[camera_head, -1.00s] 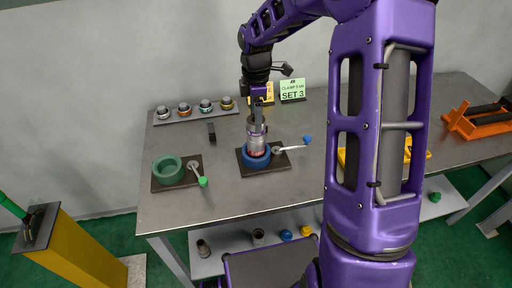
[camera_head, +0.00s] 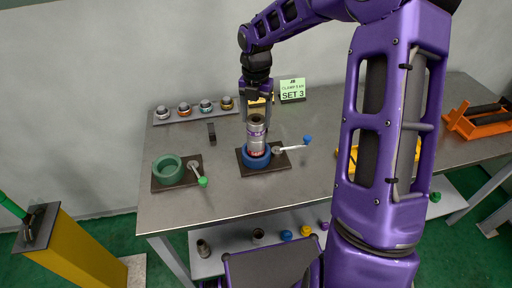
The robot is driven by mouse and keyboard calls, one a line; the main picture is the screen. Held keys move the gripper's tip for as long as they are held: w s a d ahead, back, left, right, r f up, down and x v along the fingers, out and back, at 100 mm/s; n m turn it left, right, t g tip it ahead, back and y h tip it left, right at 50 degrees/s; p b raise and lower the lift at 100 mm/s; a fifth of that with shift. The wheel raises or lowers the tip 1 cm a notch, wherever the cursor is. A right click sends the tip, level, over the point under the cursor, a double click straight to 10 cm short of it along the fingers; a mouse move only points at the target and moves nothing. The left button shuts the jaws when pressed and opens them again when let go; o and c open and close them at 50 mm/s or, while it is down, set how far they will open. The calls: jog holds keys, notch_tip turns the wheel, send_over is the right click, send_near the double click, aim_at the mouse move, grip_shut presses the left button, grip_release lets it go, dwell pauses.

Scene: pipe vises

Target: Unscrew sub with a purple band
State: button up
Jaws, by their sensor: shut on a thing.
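A grey metal sub with a purple band (camera_head: 256,129) stands upright in the blue ring-shaped vise (camera_head: 247,163) on the metal table. A reddish mark shows low on the sub, just above the blue ring. My gripper (camera_head: 257,119) points straight down over it, with one finger on each side of its upper part. The fingers are shut on the sub. The sub's lower end is hidden inside the vise. The vise's lever (camera_head: 295,148), with a blue knob, points to the right.
A green vise (camera_head: 167,171) with a green-knobbed lever stands at the left, empty. A rack (camera_head: 218,111) of several banded parts lies at the back left. A green sign (camera_head: 292,91) reads "SET 3". An orange tray (camera_head: 480,120) sits far right.

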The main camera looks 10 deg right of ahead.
jog(key=o, duration=1.3)
jog(key=m, duration=1.5)
jog(key=shift+b, duration=0.35)
jog(key=m, duration=1.3)
jog(key=shift+m, duration=0.3)
